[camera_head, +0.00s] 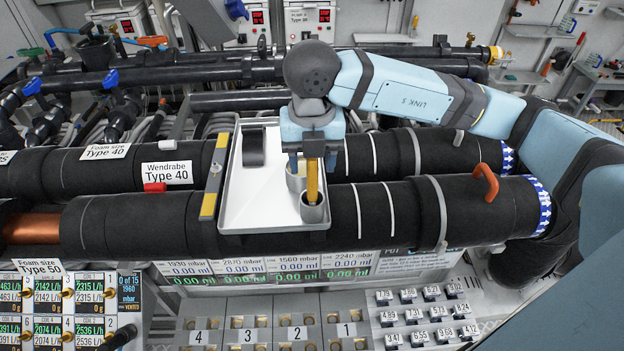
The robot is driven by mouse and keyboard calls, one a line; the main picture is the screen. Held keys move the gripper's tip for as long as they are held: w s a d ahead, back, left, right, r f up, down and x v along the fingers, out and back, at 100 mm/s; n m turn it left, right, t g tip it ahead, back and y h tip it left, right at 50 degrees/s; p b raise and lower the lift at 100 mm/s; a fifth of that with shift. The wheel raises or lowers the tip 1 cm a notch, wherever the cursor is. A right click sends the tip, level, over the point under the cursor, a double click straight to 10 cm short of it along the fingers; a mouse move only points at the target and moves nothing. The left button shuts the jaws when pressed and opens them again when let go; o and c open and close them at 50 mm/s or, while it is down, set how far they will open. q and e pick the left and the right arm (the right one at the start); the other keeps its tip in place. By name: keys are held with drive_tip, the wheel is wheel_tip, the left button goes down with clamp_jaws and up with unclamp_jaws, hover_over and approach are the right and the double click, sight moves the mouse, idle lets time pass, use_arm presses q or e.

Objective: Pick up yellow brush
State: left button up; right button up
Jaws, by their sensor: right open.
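The yellow brush (312,183) stands upright in the front one of two small metal cups (314,213). The cups stand at the right side of a light grey tray (262,213) on the black pipes. Only the yellow handle shows; its lower end is hidden in the cup and its top is behind my gripper. My right gripper (313,163) points down over the brush and is open, with its fingers around the top of the handle. I cannot tell whether they touch it. My left gripper is not in view.
A second cup (296,179) stands just behind, close to the gripper. A dark block (254,147) is on the tray's left part. Thick black foam-covered pipes (130,222) run left and right of the tray. A panel of numbered buttons (425,315) lies in front.

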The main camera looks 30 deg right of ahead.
drive_tip(key=shift+f, duration=0.95)
drive_tip(key=shift+c, duration=0.2)
clamp_jaws()
drive_tip(key=shift+r, duration=0.15)
